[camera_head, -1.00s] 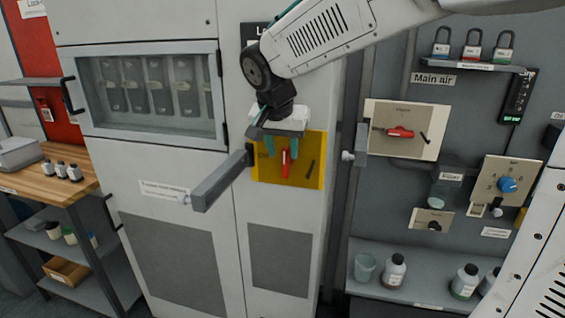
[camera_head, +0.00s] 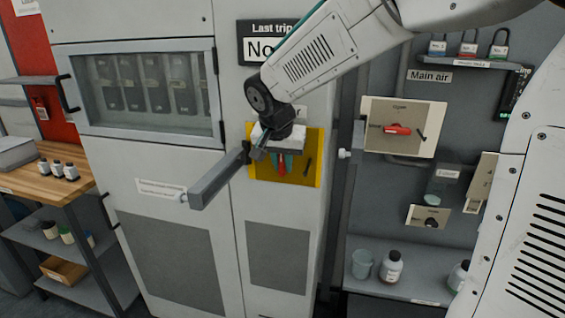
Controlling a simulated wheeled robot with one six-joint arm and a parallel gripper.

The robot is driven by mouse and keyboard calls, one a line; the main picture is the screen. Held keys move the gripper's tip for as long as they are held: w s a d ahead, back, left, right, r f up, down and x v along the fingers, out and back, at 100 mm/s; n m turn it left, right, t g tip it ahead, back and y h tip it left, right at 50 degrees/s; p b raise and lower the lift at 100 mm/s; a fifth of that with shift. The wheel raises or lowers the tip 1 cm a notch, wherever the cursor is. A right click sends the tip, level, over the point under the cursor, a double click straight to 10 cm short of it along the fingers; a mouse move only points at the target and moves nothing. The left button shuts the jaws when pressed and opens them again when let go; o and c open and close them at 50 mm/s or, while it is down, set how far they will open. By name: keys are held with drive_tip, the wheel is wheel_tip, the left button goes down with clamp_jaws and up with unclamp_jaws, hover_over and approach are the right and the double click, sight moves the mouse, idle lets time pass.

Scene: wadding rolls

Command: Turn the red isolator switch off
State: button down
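The red isolator switch handle (camera_head: 282,168) stands upright on a yellow plate (camera_head: 262,173) on the grey cabinet's front. My gripper (camera_head: 281,161) is in front of the plate, pointing down.
A grey bar handle (camera_head: 217,178) sticks out of the cabinet just left of the yellow plate. Another red handle (camera_head: 397,129) lies level on a beige plate (camera_head: 378,108) to the right. A shelf with bottles (camera_head: 390,266) is at lower right.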

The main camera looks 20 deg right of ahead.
drive_tip(key=shift+n+g+h, duration=0.3)
drive_tip(key=shift+g+h, duration=0.6)
drive_tip(key=shift+h, duration=0.2)
drive_tip(key=shift+n+g+h, duration=0.5)
drive_tip(key=shift+g+h, duration=0.6)
drive_tip(key=shift+h, duration=0.6)
drive_tip(key=shift+d+r, duration=0.1)
drive_tip(key=c, duration=1.4)
unclamp_jaws()
drive_tip(key=shift+o, duration=0.2)
drive_tip(key=v, duration=0.7)
drive_tip(key=shift+a+r, duration=0.2)
drive_tip(key=shift+a, duration=0.15)
